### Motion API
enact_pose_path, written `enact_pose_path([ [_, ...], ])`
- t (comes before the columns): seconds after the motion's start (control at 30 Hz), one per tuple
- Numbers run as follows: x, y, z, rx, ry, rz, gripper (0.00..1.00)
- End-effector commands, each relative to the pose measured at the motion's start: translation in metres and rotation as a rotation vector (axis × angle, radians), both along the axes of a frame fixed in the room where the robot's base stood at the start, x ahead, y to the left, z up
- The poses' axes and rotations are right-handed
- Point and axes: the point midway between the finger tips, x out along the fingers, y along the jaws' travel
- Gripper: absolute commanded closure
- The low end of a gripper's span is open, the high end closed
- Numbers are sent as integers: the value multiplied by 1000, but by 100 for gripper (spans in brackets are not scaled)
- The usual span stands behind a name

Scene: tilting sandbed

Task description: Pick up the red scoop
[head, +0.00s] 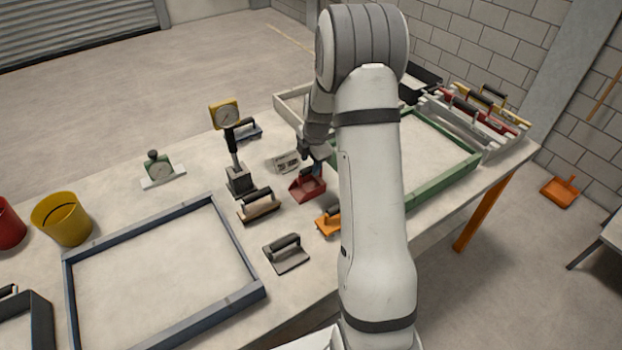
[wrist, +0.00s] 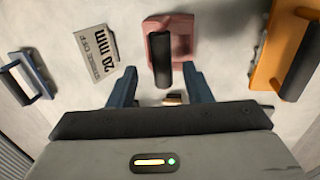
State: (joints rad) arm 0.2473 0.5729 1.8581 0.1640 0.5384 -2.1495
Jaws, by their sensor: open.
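The red scoop (head: 307,188) lies on the table below my gripper (head: 316,163) in the head view. In the wrist view the scoop (wrist: 181,32) looks pinkish, with its pan at the top and its dark handle pointing down between the blue fingertips. My gripper (wrist: 161,75) is open, one finger on each side of the handle end, and appears not to touch it. Whether the fingers are at handle height or above it, I cannot tell. My arm hides part of the table to the right of the scoop.
A dial gauge on a stand (head: 238,180), a wooden-based float (head: 258,207) and a grey float (head: 286,254) stand nearby.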

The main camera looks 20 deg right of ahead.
Motion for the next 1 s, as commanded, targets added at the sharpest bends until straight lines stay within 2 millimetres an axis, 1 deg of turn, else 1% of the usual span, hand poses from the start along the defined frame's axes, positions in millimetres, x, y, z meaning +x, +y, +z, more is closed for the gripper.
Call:
enact_pose_path([
  [0.2,3,-1,-29,1,3,-2,55],
  [0.3,5,-1,-37,0,2,-2,55],
  [0.4,5,-1,-41,-1,1,-3,55],
  [0.57,6,-1,-41,0,0,-3,55],
  [0.67,5,-2,-41,0,0,-3,61],
  [1.0,5,-2,-40,0,0,-4,89],
])
